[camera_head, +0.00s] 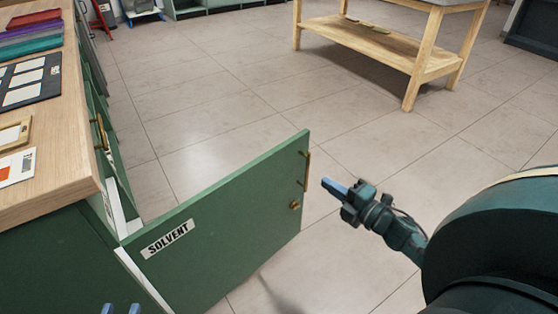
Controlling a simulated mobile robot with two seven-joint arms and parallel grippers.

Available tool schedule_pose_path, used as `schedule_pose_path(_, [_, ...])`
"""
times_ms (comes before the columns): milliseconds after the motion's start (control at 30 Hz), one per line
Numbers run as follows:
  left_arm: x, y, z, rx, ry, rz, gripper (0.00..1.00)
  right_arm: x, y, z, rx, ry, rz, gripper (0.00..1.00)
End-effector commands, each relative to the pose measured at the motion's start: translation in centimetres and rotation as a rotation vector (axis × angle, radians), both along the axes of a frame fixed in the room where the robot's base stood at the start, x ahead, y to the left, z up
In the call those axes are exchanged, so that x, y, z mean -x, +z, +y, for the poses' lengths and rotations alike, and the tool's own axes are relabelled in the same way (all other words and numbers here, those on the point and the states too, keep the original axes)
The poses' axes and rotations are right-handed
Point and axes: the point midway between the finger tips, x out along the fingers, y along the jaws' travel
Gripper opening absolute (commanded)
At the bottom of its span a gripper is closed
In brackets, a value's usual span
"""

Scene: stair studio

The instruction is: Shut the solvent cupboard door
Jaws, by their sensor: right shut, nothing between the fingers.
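The solvent cupboard door (225,225) is a green panel with a white SOLVENT label (168,239). It stands wide open, swung out from the green cabinet (50,255) at the left. A brass bar handle (307,171) and a round brass knob (295,205) sit near its free edge. My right gripper (328,184) is shut and empty, just right of the handle, with a small gap showing in the picture. Two blue fingertips of my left gripper (121,309) show at the bottom edge, spread apart with nothing visible between them. The rest of it is out of frame.
A wooden counter (70,150) with coloured folders and sample cards tops the cabinet. Another green front with a brass handle (101,133) stands ajar beyond the door. A wooden workbench (388,45) stands at the back right. The tiled floor (215,115) between is clear.

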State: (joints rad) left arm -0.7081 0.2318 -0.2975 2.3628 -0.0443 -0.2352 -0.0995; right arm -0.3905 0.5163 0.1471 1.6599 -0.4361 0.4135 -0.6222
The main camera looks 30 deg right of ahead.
Motion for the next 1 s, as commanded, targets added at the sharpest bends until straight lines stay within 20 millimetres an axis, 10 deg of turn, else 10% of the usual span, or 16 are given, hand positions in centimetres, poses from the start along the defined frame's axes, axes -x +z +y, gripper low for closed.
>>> schedule_pose_path(700, [-0.2, 0.0, -0.7, 0.01, -0.033, -0.172, 0.28, -11.5, -0.1, 2.9, 0.006, 0.001, -0.005, 0.0])
schedule_pose_path(1000, [-0.2, 0.2, -1.0, 0.015, -0.043, -0.215, 0.28, -13.5, 0.0, 3.5, 0.006, 0.001, -0.002, 0.0])
